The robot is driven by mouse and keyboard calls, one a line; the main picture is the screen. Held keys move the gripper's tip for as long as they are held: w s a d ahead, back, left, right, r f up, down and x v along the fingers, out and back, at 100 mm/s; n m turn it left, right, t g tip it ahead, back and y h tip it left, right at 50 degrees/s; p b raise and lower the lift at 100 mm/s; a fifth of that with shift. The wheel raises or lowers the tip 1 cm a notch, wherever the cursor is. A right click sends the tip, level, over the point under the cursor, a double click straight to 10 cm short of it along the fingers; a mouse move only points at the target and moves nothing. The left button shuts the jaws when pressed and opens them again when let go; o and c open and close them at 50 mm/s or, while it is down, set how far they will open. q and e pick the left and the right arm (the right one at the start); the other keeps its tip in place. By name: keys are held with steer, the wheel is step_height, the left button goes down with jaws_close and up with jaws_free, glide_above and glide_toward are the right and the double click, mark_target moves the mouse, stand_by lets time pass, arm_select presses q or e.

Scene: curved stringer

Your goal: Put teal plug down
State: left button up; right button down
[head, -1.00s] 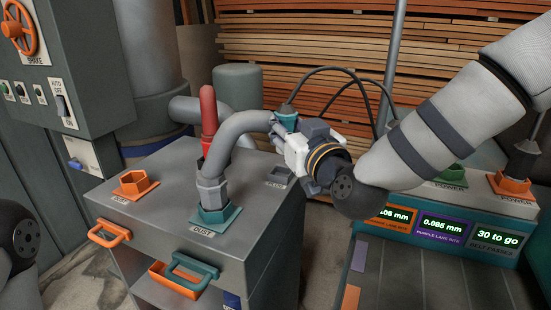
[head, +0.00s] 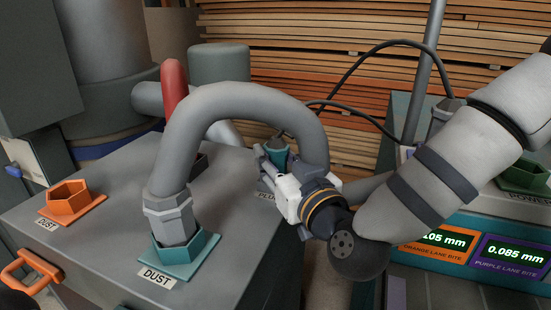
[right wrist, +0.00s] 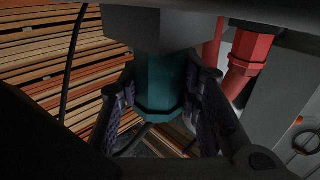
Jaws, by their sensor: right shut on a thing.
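A dark cable runs from the plug. The gripper hides the plug's lower end in the head view, so I cannot tell whether it touches the cabinet top. My left gripper is not in view.
A thick grey hose (head: 235,100) arches in front of the plug from a teal dust port (head: 182,255). An orange dust port (head: 70,202) sits at the left of the cabinet top (head: 110,200). A red pipe (head: 174,95) stands behind. A machine with displays (head: 430,239) is at right.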

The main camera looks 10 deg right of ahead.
steer(key=c, duration=1.2)
jaws_free()
steer(key=shift+o, duration=0.2)
steer(key=shift+s+r, duration=0.2)
steer(key=s, duration=0.3)
steer(key=s+d, duration=0.1)
steer(key=s, duration=0.2)
steer(key=shift+d, duration=0.15)
steer(key=p, duration=0.5)
glide_toward(280, 161)
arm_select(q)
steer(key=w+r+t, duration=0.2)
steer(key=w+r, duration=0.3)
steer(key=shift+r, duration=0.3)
arm_select(e)
steer(key=shift+s+d+f, duration=0.1)
steer(key=shift+f, duration=0.1)
